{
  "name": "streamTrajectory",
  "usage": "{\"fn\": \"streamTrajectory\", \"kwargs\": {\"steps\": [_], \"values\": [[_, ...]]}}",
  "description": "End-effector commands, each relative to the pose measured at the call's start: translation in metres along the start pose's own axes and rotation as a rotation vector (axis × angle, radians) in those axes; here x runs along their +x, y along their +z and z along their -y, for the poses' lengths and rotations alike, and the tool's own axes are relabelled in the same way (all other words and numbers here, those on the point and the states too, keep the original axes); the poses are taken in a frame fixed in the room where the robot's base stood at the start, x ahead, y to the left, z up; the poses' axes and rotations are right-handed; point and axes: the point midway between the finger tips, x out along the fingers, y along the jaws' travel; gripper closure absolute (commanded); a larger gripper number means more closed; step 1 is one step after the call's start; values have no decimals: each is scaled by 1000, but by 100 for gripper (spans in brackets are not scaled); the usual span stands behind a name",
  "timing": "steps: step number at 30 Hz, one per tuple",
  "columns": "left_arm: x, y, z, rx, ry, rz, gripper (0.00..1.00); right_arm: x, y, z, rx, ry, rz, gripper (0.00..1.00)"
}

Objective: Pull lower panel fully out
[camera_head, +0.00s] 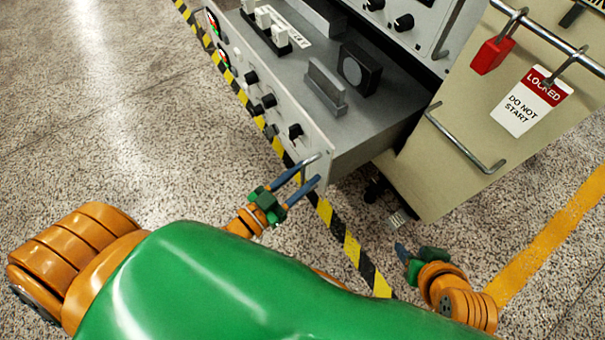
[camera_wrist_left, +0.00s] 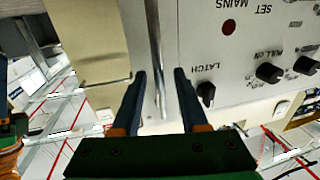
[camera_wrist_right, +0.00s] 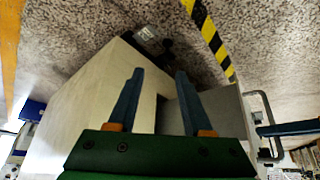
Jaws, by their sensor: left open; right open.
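The lower panel (camera_head: 255,88) stands out from the cabinet as a drawer, with its grey top and the components on it in view. Its metal handle (camera_head: 312,160) is at the near end of the front face. My left gripper (camera_head: 305,170) is open, with its two fingers on either side of the handle bar. The left wrist view shows the bar (camera_wrist_left: 156,50) between the fingertips, with a visible gap to each. My right gripper (camera_head: 415,252) is open and empty, low beside the cabinet's near corner; its fingers (camera_wrist_right: 155,80) point toward the cabinet side in the right wrist view.
The beige cabinet (camera_head: 450,165) carries a side handle (camera_head: 465,140), a red padlock (camera_head: 492,54) and a "Do not start" tag (camera_head: 531,100) on a rail. An upper panel (camera_head: 408,20) sits above the drawer. Striped tape (camera_head: 352,248) crosses the floor. Floor at the left is clear.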

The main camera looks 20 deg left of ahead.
Motion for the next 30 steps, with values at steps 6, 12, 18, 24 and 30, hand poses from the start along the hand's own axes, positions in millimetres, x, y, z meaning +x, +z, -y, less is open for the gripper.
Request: {"fn": "streamTrajectory", "kwargs": {"steps": [6,12,18,24,30], "values": [[-24,-1,0,1,0,5,57,-10,39,-2,8,1,189,50],[-63,0,0,-1,-1,5,57,1,53,-2,11,2,250,50],[-71,0,0,0,0,1,57,6,54,-2,12,2,248,50],[-71,0,0,0,0,0,57,6,53,-2,12,2,247,50],[-62,10,5,4,-33,77,57,8,54,-3,12,2,252,50]]}}
